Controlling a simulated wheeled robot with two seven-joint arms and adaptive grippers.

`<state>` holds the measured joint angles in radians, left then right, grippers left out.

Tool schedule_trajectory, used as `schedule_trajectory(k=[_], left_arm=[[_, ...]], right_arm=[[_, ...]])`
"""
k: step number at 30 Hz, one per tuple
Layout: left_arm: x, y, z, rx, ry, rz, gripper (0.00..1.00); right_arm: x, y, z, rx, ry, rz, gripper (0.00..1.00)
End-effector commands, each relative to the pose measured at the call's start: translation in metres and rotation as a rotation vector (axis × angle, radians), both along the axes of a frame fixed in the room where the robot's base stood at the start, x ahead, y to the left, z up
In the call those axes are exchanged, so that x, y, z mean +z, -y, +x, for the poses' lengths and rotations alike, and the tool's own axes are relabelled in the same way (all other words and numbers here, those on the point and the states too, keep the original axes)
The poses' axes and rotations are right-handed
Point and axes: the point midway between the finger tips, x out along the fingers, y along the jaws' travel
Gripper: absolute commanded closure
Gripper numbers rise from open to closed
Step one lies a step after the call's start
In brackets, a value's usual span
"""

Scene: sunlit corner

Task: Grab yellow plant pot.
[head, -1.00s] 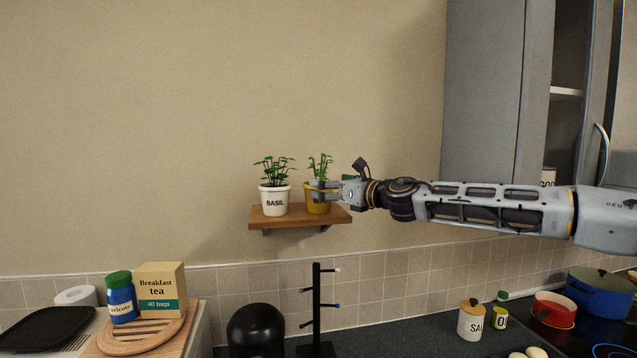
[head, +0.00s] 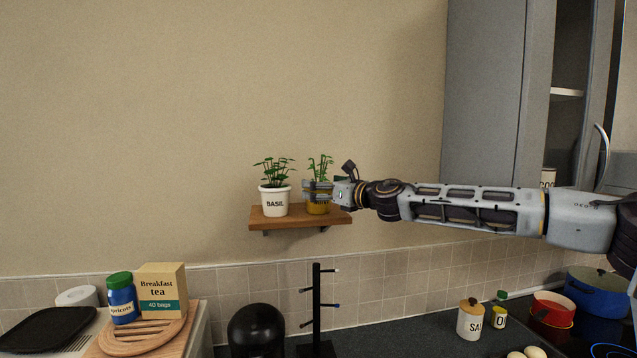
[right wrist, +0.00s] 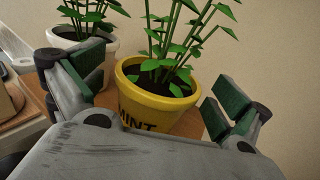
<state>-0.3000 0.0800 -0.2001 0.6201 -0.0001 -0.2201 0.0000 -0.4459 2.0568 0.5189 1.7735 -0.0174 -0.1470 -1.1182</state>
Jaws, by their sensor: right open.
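The yellow plant pot (head: 318,208) holds a green mint plant and stands upright on a small wooden wall shelf (head: 300,222). My right gripper (head: 314,192) comes in from the right and partly covers the pot in the head view. In the right wrist view, the yellow pot (right wrist: 155,105) with its "MINT" lettering sits between the two spread fingers of my right gripper (right wrist: 160,92). The fingers have green pads and show gaps to the pot. My left gripper is not in view.
A white BASIL pot (head: 275,202) stands close on the left of the yellow pot, and also shows in the right wrist view (right wrist: 98,50). A black mug tree (head: 316,305) stands below the shelf. A grey cabinet (head: 485,100) hangs on the right.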

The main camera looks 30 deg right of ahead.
Motion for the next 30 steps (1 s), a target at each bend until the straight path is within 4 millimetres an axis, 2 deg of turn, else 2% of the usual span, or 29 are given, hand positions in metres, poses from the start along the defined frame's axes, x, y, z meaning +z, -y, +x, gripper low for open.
schedule_trajectory(k=[12,30], left_arm=[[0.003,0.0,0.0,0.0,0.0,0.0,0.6],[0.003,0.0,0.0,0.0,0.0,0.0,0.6]], right_arm=[[0.0,-0.005,0.015,0.0,0.0,-0.001,0.0],[0.0,-0.005,0.017,0.001,0.0,0.0,0.0]])
